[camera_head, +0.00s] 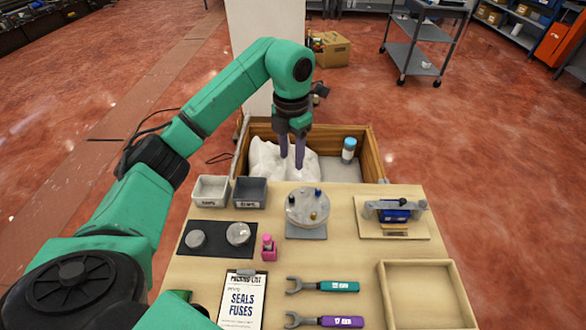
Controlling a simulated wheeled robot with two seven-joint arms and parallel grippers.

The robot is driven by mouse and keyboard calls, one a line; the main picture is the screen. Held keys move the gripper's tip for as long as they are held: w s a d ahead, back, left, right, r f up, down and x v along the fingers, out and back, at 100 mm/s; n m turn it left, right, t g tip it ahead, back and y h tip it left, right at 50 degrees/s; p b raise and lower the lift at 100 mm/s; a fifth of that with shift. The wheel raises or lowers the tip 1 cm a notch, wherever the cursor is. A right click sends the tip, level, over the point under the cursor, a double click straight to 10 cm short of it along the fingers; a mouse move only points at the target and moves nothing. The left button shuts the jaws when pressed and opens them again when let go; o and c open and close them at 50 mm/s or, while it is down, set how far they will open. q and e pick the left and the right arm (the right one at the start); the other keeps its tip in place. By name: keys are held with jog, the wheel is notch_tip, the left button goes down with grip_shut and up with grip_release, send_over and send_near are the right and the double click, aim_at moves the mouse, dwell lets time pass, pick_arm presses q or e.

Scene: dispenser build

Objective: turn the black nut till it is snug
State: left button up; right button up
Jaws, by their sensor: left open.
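A pale round disc (300,220) sits on a grey plate near the middle of the table. Small fittings stand on it: a dark one (318,192) at the back, another dark one (291,198) at the left, and a brass-coloured one (313,216) in front. They are too small to tell which is the black nut. A teal-handled wrench (335,286) and a purple-handled wrench (338,321) lie at the front. My left gripper (292,166) is open, pointing down at the white bag-like material (266,160) in the wooden crate behind the table, away from the disc. My right gripper is out of view.
Two small bins (211,190), a dark mat (217,250), a pink bottle (268,250) and a clipboard (241,300) are left. A blue fixture (394,214) and empty tray (384,290) are right.

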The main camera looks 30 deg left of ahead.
aim_at(292, 197)
pick_arm(q)
jog(key=f+p, duration=0.1)
jog(key=f, duration=0.8)
jog(key=s+f+p, duration=0.1)
jog(key=f, duration=0.3)
jog(key=shift+s+d+f+p, duration=0.1)
jog(key=shift+d+f+p, duration=0.1)
jog(key=shift+d+p, duration=0.1)
jog(key=shift+f, duration=0.15)
grip_shut()
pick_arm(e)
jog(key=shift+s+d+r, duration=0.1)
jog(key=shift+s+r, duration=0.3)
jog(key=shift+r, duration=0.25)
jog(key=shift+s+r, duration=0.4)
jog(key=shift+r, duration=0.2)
